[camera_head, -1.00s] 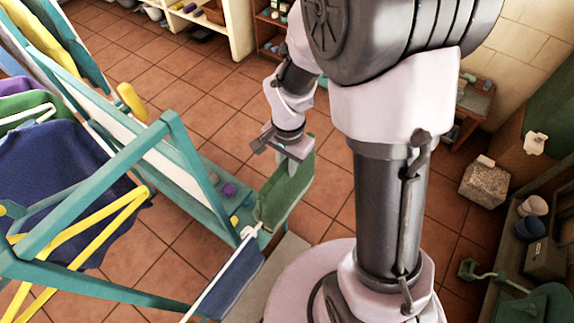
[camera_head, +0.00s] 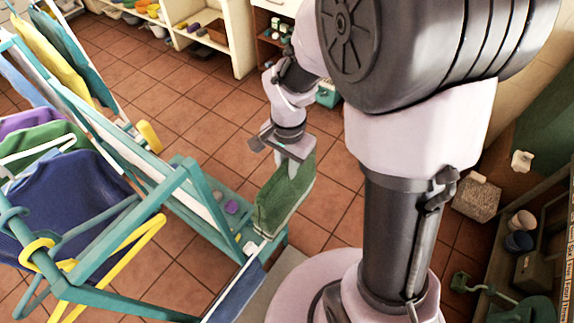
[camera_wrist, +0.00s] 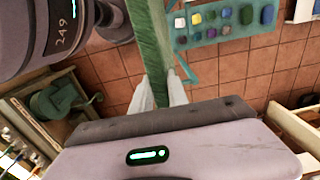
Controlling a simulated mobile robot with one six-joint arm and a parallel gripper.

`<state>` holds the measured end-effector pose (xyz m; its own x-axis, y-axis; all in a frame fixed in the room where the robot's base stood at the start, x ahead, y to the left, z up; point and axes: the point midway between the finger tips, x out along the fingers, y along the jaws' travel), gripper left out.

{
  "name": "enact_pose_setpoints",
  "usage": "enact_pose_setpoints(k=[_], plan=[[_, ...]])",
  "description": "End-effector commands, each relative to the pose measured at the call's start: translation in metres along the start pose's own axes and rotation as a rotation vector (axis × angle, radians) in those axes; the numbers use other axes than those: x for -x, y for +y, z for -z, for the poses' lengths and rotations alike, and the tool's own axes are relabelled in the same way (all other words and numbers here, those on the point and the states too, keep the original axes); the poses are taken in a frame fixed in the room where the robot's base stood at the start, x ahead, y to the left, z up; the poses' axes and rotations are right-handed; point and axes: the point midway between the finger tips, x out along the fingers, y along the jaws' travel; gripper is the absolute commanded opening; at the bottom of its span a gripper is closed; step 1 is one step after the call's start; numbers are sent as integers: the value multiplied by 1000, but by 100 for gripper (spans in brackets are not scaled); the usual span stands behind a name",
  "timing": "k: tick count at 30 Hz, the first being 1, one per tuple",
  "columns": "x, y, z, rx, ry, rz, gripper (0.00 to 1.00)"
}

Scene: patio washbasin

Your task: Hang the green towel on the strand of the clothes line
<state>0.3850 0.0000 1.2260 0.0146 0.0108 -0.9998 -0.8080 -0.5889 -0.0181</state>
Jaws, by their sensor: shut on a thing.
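The green towel (camera_head: 286,198) hangs from my gripper (camera_head: 287,158), which is shut on its upper edge. In the wrist view the towel (camera_wrist: 150,45) runs up between the two pale fingers of my gripper (camera_wrist: 159,90). The towel hangs clear of the floor, and its lower end appears close to the near right corner of the teal rack. A pale strand (camera_head: 231,289) runs from that corner toward the bottom edge, with a dark blue cloth (camera_head: 243,292) along it. I cannot tell whether towel and strand touch.
The teal rack frame (camera_head: 117,219) fills the left, with yellow bars (camera_head: 122,262) and a large navy cloth (camera_head: 75,195). Small coloured items lie on its teal board (camera_wrist: 232,31). Shelves stand at the back and right. Tiled floor (camera_head: 205,125) is open beyond the towel.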

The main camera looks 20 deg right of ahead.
Motion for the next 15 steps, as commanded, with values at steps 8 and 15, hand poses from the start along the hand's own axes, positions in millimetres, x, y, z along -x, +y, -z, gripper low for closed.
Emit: enact_pose_setpoints(k=[8, 15], plan=[[0, 18, 1, -2, 1, 1, 0], [4, 72, 0, -4, 1, 0, 0]])
